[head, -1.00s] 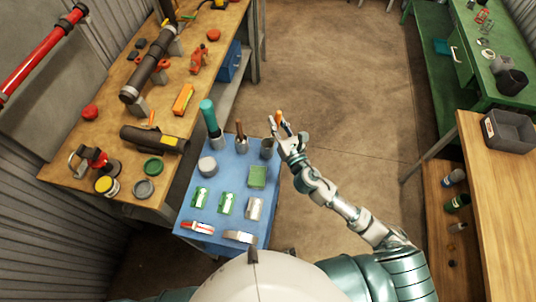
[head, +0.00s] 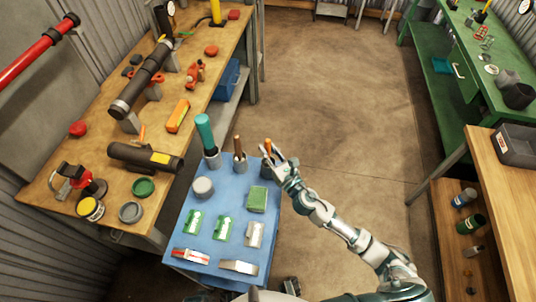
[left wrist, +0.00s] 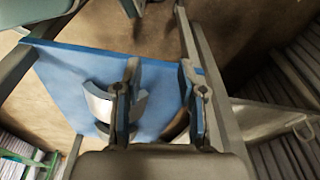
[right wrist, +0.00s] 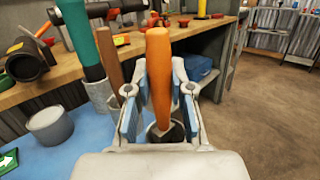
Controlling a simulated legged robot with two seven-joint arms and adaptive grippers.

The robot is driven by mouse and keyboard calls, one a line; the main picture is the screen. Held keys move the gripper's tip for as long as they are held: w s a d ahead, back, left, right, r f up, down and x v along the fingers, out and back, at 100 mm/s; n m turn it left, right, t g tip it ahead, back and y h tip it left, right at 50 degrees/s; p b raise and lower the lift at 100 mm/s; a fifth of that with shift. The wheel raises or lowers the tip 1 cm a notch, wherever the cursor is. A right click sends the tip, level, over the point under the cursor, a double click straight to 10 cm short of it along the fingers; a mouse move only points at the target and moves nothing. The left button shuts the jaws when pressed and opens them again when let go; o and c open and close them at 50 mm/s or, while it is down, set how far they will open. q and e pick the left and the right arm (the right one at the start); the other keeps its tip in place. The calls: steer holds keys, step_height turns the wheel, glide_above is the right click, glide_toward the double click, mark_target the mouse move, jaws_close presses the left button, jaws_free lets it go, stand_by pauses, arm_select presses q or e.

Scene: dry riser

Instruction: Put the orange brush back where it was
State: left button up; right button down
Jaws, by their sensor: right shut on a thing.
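The orange brush (head: 268,146) is upright in my right gripper (head: 278,166) at the far right corner of the blue table (head: 180,240). In the right wrist view its orange handle (right wrist: 158,75) stands between the two fingers of my right gripper (right wrist: 158,105). A grey cup (right wrist: 176,132) shows below the handle, partly hidden by the gripper. I cannot tell how deep the brush's lower end sits in it. My left gripper (left wrist: 158,100) is open and empty above the blue table; it is outside the head view.
A teal-handled brush (head: 205,133) and a brown-handled brush (head: 238,147) stand in grey cups to the left. A grey tin (head: 203,188), a green block (head: 257,199) and several small packets lie nearer. The wooden bench (head: 75,150) borders the left; open floor (head: 340,110) lies right.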

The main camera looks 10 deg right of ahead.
step_height(320, 180, down, 2)
steer(key=shift+f+b, duration=0.15)
steer(key=shift+b, duration=0.2)
arm_select(q)
steer(key=r, duration=0.1)
steer(key=w+r, duration=0.1)
steer(key=shift+d+r, duration=0.2)
steer(key=shift+r, duration=0.15)
arm_select(e)
steer(key=shift+d, duration=0.2)
steer(key=shift+f, duration=0.15)
steer(key=c, duration=1)
jaws_free()
steer(key=shift+a, duration=0.1)
arm_select(q)
steer(key=shift+r, duration=0.1)
steer(key=shift+w+r, duration=0.1)
arm_select(e)
steer(key=shift+r, duration=0.2)
arm_select(q)
steer(key=r, duration=0.1)
steer(key=r+b, duration=0.1)
steer(key=r, duration=0.1)
steer(key=shift+w+r, duration=0.25)
steer(key=shift+r, duration=0.1)
arm_select(e)
steer(key=v, duration=1.2)
steer(key=shift+f, duration=0.1)
